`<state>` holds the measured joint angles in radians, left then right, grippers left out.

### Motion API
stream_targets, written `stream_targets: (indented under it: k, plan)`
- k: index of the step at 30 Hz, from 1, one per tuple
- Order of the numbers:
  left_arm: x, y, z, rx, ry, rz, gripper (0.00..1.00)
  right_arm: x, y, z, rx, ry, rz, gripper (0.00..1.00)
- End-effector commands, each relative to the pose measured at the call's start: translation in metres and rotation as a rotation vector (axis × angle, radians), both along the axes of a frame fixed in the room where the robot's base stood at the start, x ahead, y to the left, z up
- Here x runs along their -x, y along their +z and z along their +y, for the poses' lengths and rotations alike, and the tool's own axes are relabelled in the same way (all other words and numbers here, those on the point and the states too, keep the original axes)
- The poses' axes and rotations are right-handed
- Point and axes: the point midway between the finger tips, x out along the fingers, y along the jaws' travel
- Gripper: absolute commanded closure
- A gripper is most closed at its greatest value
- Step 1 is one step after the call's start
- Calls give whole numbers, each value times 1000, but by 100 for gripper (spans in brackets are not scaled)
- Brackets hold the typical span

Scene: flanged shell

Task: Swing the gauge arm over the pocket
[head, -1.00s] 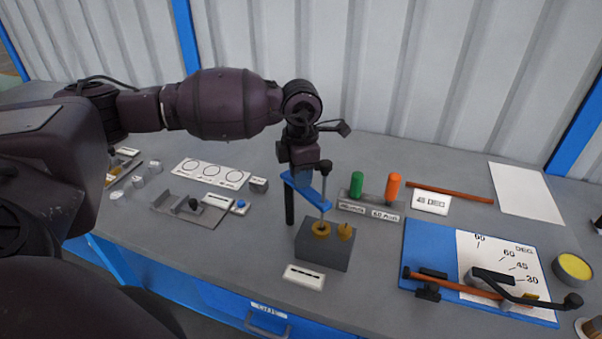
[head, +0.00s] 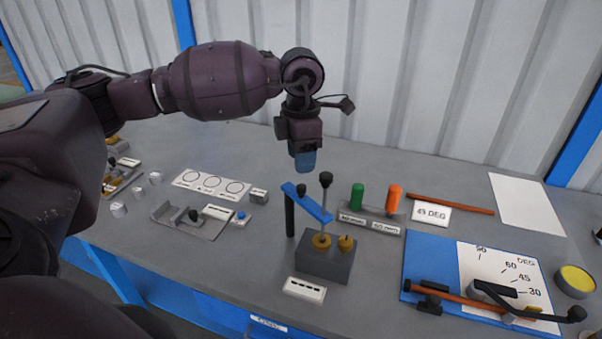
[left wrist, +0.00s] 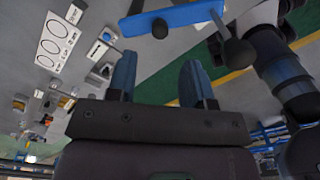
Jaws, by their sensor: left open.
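The gauge arm (head: 313,205) is a blue bar on a black post (head: 290,216), with a small black knob (head: 301,190) on top. Its free end points toward the front right and overlaps a thin black-topped rod (head: 326,181) in the head view. The rod rises from a brass collar (head: 321,241) on a grey block (head: 323,262); I cannot tell which opening is the pocket. My left gripper (head: 305,165) is open and empty, above and behind the arm. In the left wrist view its blue fingers (left wrist: 160,78) are apart, and the bar (left wrist: 185,16) lies beyond them. My right gripper is not in view.
A second brass piece (head: 346,243) sits on the block. Green (head: 357,197) and orange (head: 394,199) pegs stand on a holder to the right. A blue angle board (head: 418,258) lies farther right; a grey fixture (head: 185,222) lies left. The bench behind the arm is clear.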

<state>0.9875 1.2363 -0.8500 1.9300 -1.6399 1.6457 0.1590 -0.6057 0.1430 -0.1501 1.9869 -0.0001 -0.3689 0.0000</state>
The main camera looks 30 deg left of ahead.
Motion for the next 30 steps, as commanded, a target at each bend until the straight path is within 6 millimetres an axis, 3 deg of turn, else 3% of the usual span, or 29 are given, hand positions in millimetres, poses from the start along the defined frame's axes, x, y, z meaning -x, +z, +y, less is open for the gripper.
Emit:
stream_targets:
  k: [3, 9, 30]
  plan:
    - [0, 16, 0, 0, 0, -1, 53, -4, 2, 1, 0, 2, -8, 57]
    - [0, 29, 0, -1, 0, -1, 53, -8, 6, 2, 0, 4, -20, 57]
    - [0, 30, 0, -1, 0, 1, 53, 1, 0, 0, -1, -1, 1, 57]
